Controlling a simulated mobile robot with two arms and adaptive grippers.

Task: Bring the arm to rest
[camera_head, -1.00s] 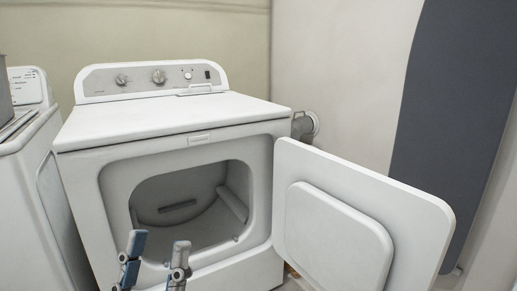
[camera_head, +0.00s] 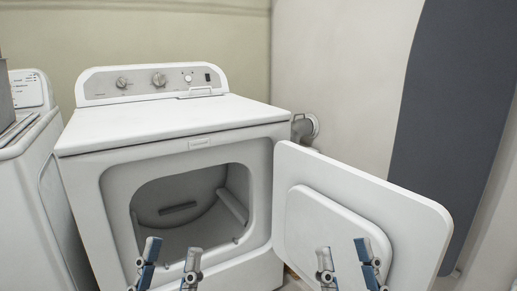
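My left gripper (camera_head: 168,262) is low in the view, in front of the dryer opening. Its two fingers stand apart with nothing between them. My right gripper (camera_head: 346,265) is at the bottom, in front of the open dryer door (camera_head: 408,205). Its fingers are also apart and empty. The arms behind both grippers are cut off by the lower edge. The white dryer (camera_head: 170,125) has its drum (camera_head: 185,215) showing through the opening, and no towel is visible in it.
The dryer door swings out to the right and takes up room there. A second white machine (camera_head: 28,200) stands at the left edge. A dark grey panel (camera_head: 452,120) is at the right wall. A vent pipe (camera_head: 304,127) sits behind the dryer.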

